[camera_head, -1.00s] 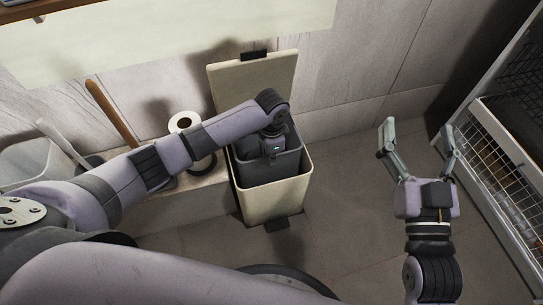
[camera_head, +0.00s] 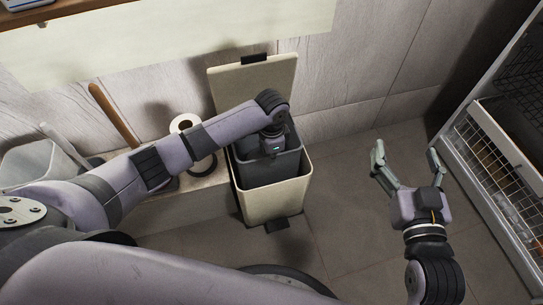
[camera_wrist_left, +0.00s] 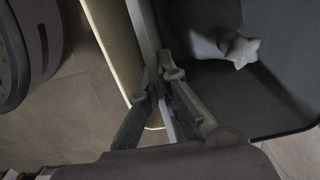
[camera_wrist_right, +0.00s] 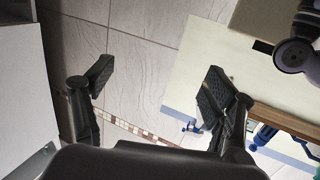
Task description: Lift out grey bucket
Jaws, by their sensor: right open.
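The grey bucket (camera_head: 268,172) sits inside a cream bin (camera_head: 275,202) whose lid (camera_head: 255,85) stands open against the wall. My left gripper (camera_wrist_left: 160,78) reaches down at the bucket from above; in the head view its fingers are hidden. In the left wrist view its two fingers are shut on the wall of the grey bucket (camera_wrist_left: 280,95), one on each side. A pale star-shaped thing (camera_wrist_left: 240,50) lies inside the bucket. My right gripper (camera_head: 406,155) is open and empty, out to the right above the floor; its spread fingers also show in the right wrist view (camera_wrist_right: 155,80).
A ledge left of the bin holds a paper roll (camera_head: 184,123) and a wooden-handled brush (camera_head: 115,118). A clear container (camera_head: 30,160) stands further left. A shelf unit with wire baskets (camera_head: 490,165) stands at right. The floor (camera_head: 340,215) between is clear.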

